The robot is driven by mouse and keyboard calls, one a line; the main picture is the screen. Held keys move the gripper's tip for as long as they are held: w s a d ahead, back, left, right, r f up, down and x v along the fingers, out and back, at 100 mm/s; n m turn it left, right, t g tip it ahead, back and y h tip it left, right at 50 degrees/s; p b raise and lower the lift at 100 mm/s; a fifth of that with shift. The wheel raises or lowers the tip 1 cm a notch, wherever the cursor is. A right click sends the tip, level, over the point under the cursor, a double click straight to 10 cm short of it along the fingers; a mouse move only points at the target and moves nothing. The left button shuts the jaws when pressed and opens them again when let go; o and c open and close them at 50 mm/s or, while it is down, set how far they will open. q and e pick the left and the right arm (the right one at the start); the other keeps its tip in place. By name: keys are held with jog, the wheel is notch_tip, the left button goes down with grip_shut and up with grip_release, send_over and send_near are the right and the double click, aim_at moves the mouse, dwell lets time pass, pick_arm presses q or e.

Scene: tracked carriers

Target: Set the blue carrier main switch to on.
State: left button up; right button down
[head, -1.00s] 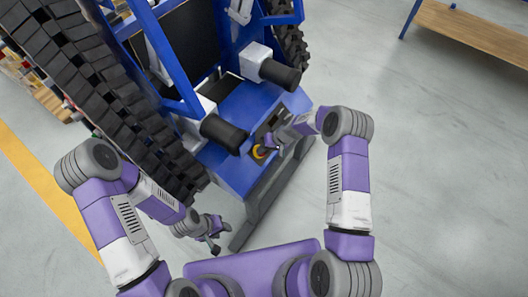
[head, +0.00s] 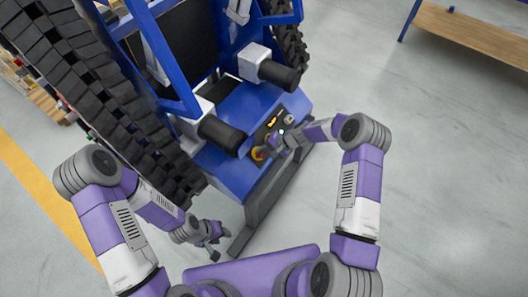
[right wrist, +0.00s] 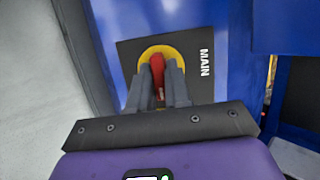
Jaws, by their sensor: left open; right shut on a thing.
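The blue carrier (head: 232,177) stands in front of me, with a dark control panel on its rear face. The main switch (right wrist: 157,70) is a red knob on a yellow round plate beside the word MAIN in the right wrist view. Its yellow plate also shows in the head view (head: 257,154). My right gripper (right wrist: 164,75) is shut on the red knob, one finger on each side; the fingers hide part of it. My left gripper (head: 217,236) is open and empty, low to the left of the panel, apart from the carrier.
Black tracks (head: 88,85) flank the carrier. A wooden-topped table (head: 475,35) stands at the far right. The grey floor on the right is clear.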

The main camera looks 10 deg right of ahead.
dwell(0.4)
jog(key=c, duration=1.2)
grip_release()
jog(key=shift+o, duration=0.2)
jog(key=p+v, duration=0.2)
jog(key=v, duration=0.5)
jog(key=shift+r, duration=0.25)
jog(key=shift+s+d, duration=0.1)
